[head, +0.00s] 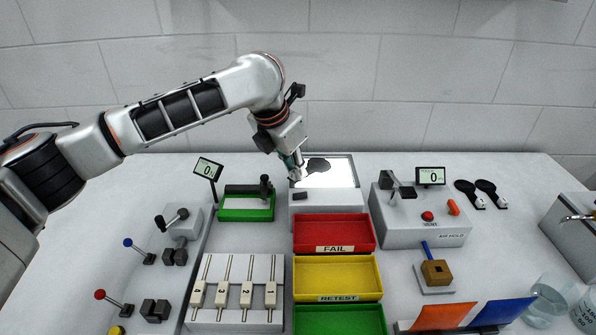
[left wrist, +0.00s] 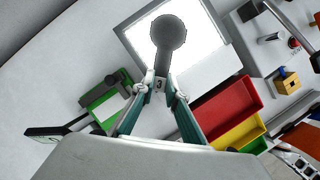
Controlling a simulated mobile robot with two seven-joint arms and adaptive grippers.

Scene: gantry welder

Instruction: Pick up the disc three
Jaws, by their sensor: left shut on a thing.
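My left gripper (head: 297,166) is above the lit white panel at the back of the table. In the left wrist view the gripper (left wrist: 160,86) is shut on the handle end of a dark grey paddle-shaped disc, and a small tag reading 3 shows between the fingertips. This disc three (left wrist: 168,33) stretches out from the fingers over the lit panel (left wrist: 208,42). In the head view the disc (head: 318,165) shows dark against the bright panel (head: 340,174). I cannot tell whether it touches the panel. My right gripper is not in view.
Red FAIL (head: 333,231), yellow RETEST (head: 337,277) and green (head: 340,321) trays line the middle. A green fixture (head: 246,208) and numbered slider rack (head: 234,290) stand left. A grey air-hold box (head: 420,218) and two black paddles (head: 469,192) are right.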

